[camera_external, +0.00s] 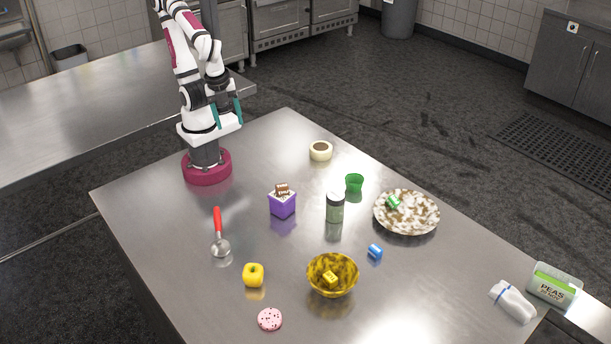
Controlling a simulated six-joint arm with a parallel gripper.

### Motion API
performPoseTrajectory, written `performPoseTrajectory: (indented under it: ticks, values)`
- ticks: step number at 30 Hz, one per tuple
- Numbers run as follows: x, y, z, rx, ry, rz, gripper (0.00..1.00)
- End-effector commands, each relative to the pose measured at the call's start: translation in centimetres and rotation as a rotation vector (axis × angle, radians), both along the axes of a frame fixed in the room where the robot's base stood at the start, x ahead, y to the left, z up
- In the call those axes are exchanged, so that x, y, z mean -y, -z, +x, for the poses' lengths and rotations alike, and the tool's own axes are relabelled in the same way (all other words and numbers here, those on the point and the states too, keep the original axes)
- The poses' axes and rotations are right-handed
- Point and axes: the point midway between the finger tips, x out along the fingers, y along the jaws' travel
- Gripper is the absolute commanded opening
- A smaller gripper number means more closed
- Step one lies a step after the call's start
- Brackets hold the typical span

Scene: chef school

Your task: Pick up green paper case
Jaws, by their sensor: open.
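The green paper case (354,183) is a small green cup standing upright on the steel table, right of the table's centre. It stands behind and to the right of a grey-green jar and left of a speckled plate. My gripper (227,112) has teal fingers. It is open and empty, raised near my base at the back left of the table, well away from the green paper case. Nothing covers the case.
Near the case are a jar (335,207), a speckled plate (406,212) with a green block, a cream ring-shaped item (321,151) and a purple box (282,203). A yellow bowl (332,275), a yellow apple (253,274) and a red-handled scoop (219,234) stand nearer the front.

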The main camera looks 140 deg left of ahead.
Motion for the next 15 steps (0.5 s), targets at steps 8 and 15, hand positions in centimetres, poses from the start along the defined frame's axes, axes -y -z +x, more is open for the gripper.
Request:
performPoseTrajectory:
  ticks: [8, 15]
  values:
    - [0.0, 0.0, 0.0, 0.000, 0.000, 0.000, 1.00]
    - [1.2, 0.8, 0.6, -0.074, -0.233, -0.126, 1.00]
